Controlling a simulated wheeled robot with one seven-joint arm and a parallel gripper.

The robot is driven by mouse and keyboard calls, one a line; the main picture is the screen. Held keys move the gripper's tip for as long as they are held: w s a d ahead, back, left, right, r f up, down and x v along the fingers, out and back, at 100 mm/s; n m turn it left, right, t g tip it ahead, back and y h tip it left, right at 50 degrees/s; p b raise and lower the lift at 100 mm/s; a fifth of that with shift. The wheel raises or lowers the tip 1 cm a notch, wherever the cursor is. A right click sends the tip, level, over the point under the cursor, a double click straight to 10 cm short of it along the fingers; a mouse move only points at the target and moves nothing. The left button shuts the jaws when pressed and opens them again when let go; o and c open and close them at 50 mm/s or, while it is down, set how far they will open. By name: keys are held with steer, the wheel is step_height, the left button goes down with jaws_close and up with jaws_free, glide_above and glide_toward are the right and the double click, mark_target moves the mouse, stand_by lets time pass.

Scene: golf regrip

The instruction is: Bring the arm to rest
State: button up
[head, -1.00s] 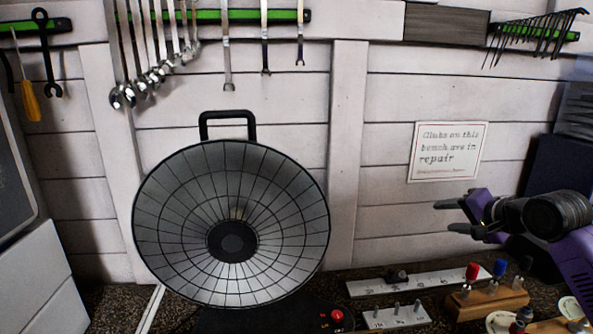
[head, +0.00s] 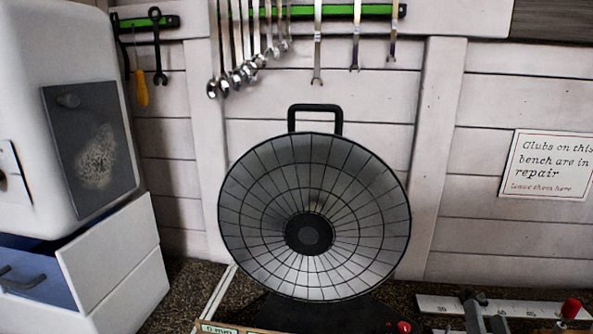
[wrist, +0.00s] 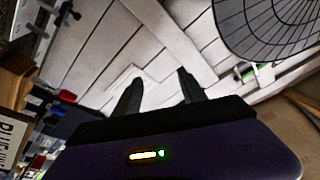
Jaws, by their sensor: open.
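My gripper (wrist: 158,84) shows in the wrist view with its two dark fingers spread apart. Nothing is between the fingers, and the white plank wall (wrist: 95,45) lies beyond them. The purple wrist housing (wrist: 225,150) with a small lit strip fills the bottom of that view. My arm and gripper are not seen in the head view.
A round dish heater (head: 260,215) stands on the dark bench, also at the wrist view's top right (wrist: 265,25). A white cabinet with an open drawer (head: 115,255) is at left. Wrenches (head: 317,45) hang above. A ruler-like strip (head: 535,308) lies at lower right.

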steer(key=s+a+f+n+g+y, duration=0.1)
steer(key=s+a+f+n+y, duration=0.1)
steer(key=s, duration=0.8)
steer(key=s+a+f+n+g+y, duration=0.2)
steer(key=s+a+f+n, duration=0.2)
steer(key=s+a+f, duration=0.3)
steer(key=s+a+f+n+g+y+b, duration=0.1)
steer(key=s+a+f+n, duration=0.3)
steer(key=s, duration=1)
steer(key=shift+s+a+f+g+y, duration=0.25)
steer(key=shift+s+a+g+y, duration=0.25)
steer(key=shift+y, duration=0.4)
steer(key=shift+w, duration=0.15)
